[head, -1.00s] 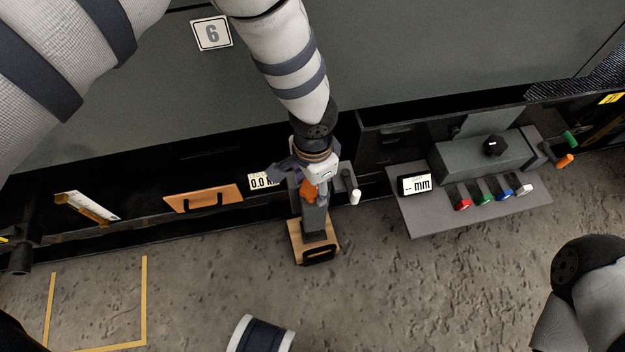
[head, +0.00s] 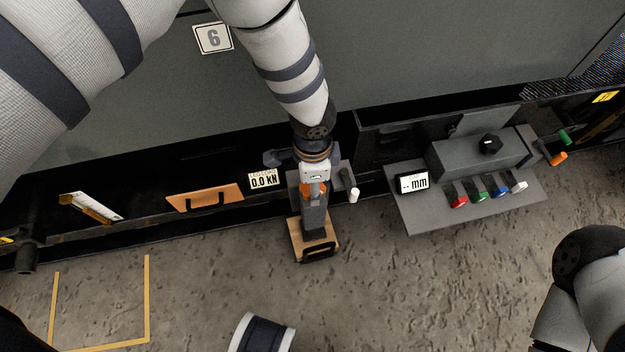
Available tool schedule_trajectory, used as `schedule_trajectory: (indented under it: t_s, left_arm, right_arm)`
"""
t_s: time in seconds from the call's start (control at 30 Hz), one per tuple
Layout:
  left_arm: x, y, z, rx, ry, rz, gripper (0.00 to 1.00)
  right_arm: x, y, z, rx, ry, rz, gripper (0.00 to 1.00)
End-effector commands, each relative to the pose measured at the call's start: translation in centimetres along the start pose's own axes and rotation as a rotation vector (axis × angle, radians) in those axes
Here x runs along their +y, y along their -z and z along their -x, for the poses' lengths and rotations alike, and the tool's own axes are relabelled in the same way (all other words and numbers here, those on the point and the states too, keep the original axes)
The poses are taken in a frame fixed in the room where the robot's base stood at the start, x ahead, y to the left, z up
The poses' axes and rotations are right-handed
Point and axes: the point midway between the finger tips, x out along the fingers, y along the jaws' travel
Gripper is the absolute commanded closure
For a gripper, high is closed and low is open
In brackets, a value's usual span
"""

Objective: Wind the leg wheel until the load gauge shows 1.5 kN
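The load gauge (head: 263,180) is a small white display on the dark rail and reads 0.0 kN. To its right a grey leg (head: 314,218) stands on a wooden block (head: 301,243). My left gripper (head: 316,188) points down at the top of this leg, with an orange part showing beside its fingers. I cannot tell whether the fingers touch or hold it. A white-tipped handle (head: 354,195) sticks out just right of the gripper; the wheel itself is mostly hidden by the gripper. My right arm shows at the lower right, but its gripper is out of view.
A grey shelf (head: 425,218) at the right carries a display reading "-- mm" (head: 412,182) and several coloured knobs. Orange and green handles (head: 557,158) stick out farther right. A wooden board with a handle (head: 204,198) lies left of the gauge. The concrete floor in front is mostly clear.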

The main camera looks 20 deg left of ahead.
Motion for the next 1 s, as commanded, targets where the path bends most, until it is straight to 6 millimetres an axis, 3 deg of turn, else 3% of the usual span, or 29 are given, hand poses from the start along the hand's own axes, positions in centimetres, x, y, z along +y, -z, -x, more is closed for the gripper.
schedule_trajectory:
  t_s: [0.23,0.27,0.33,0.67,0.77,1.0]
  left_arm:
    - [0.0,0.0,0.0,0.000,0.000,0.000,0.83]
    - [0.0,0.0,0.0,0.000,0.000,0.001,0.48]
    - [0.0,0.0,0.0,0.000,0.000,0.001,0.35]
    - [-0.1,0.0,0.4,0.001,0.001,0.001,0.35]
    - [-0.2,0.1,2.1,0.002,0.003,0.001,0.35]
    - [-0.1,0.1,8.6,0.002,0.002,0.002,0.35]
  right_arm:
    - [0.0,0.0,0.0,0.000,0.000,0.000,1.00]
    - [0.0,0.0,0.0,0.000,0.000,0.000,1.00]
    - [0.0,0.0,0.0,0.000,0.000,0.000,1.00]
    - [0.0,0.0,0.0,0.000,0.000,0.000,1.00]
    - [0.0,0.0,0.0,0.000,0.000,0.000,1.00]
    - [0.0,0.0,0.0,0.000,0.000,0.000,1.00]
